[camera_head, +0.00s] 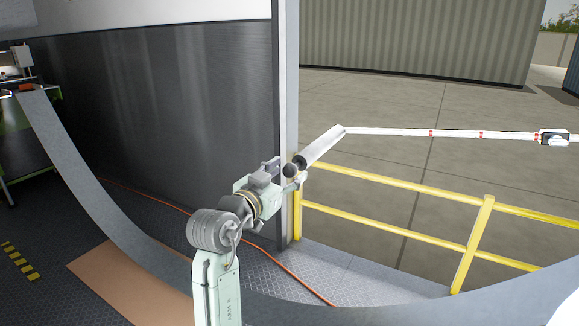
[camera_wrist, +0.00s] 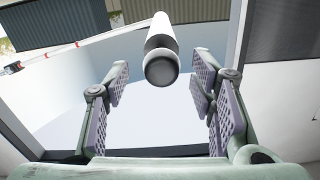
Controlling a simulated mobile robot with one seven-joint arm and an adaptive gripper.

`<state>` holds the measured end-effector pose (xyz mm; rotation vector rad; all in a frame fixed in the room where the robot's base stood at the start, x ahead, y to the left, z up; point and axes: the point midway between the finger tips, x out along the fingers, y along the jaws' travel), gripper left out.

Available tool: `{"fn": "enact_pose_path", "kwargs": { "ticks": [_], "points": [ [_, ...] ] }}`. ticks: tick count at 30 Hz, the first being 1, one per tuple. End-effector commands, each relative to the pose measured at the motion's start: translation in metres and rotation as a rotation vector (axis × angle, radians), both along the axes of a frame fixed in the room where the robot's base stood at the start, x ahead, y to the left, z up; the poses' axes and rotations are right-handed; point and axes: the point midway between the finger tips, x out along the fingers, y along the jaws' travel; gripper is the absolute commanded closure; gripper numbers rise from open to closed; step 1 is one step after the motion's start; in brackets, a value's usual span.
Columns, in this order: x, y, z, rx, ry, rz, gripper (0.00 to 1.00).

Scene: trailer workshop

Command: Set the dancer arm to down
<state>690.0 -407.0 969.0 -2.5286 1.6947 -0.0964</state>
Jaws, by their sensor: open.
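The dancer arm appears to be the long white bar (camera_head: 440,132) with red bands, running nearly level from a dark-and-white box at the right to a pale roller (camera_head: 322,147). The roller slants toward me and has a dark rounded near end (camera_head: 290,170). My gripper (camera_head: 286,174) is at that near end. The roller's dark end (camera_wrist: 161,68) shows centred between and beyond the fingers, with a visible gap on both sides. Nothing is held.
A grey post (camera_head: 285,90) stands close by my gripper. Yellow railings (camera_head: 390,185) run below the bar. An orange cable (camera_head: 160,203) lies on the floor.

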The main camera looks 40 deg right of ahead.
Motion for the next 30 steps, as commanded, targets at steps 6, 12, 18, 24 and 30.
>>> {"fn": "enact_pose_path", "kwargs": {
  "ticks": [6, 12, 18, 24, 30],
  "points": [
    [0.008, -0.017, 0.0, -0.001, 0.002, 0.001, 0.49],
    [0.009, -0.019, 0.0, -0.001, 0.001, 0.002, 0.49],
    [0.009, -0.019, 0.0, -0.001, 0.001, 0.002, 0.56],
    [0.009, -0.018, 0.0, -0.001, 0.001, 0.003, 0.69],
    [0.009, -0.018, 0.0, -0.001, 0.001, 0.003, 0.83]
  ]
}}
